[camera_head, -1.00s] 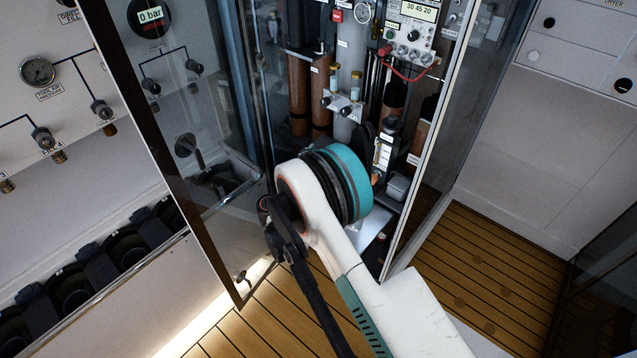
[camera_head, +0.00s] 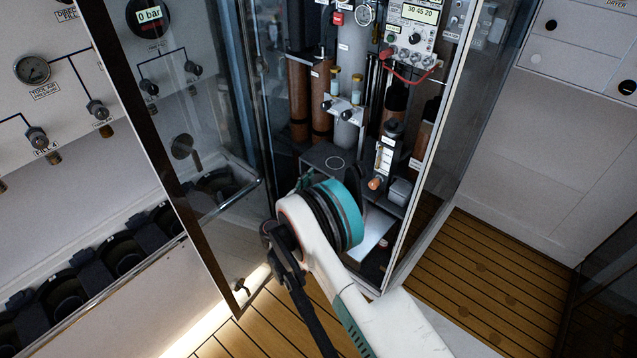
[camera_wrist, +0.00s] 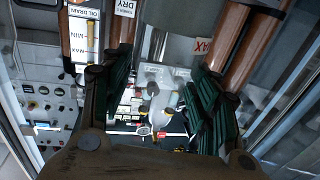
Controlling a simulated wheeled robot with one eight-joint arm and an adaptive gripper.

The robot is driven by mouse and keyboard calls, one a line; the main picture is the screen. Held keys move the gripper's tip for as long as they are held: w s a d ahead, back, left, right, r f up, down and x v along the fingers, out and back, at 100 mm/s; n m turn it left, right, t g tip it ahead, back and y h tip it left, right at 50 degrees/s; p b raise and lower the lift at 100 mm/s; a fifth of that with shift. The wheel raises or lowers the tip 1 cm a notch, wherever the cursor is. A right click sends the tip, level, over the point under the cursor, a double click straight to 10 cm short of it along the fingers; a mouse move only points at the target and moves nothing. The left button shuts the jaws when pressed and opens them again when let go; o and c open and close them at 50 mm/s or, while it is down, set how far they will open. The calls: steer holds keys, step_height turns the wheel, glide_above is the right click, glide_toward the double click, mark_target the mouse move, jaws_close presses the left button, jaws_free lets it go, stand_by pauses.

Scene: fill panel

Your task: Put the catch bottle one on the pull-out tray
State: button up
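My gripper (camera_wrist: 162,110) is open in the wrist view, its dark ribbed fingers wide apart with nothing seen held between them. In the head view my wrist hides most of it, low in front of the open cabinet. A dark flat tray (camera_head: 318,156) with a white ring mark lies inside the cabinet, just above and behind my wrist; it seems to be the pull-out tray, and the ring looks empty. No catch bottle can be made out for sure. A small dark object (camera_head: 385,243) with a reddish top stands low in the cabinet, partly visible.
The open glass door (camera_head: 190,150) stands close to the left of my arm. Brown cylinders (camera_head: 298,98), a grey column (camera_head: 350,75) with valves, and an upright gauge unit (camera_head: 385,155) crowd the cabinet. The wooden floor (camera_head: 490,270) at right is clear.

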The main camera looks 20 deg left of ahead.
stand_by(0.3)
steer(key=p+v, duration=0.2)
steer(key=v, duration=1)
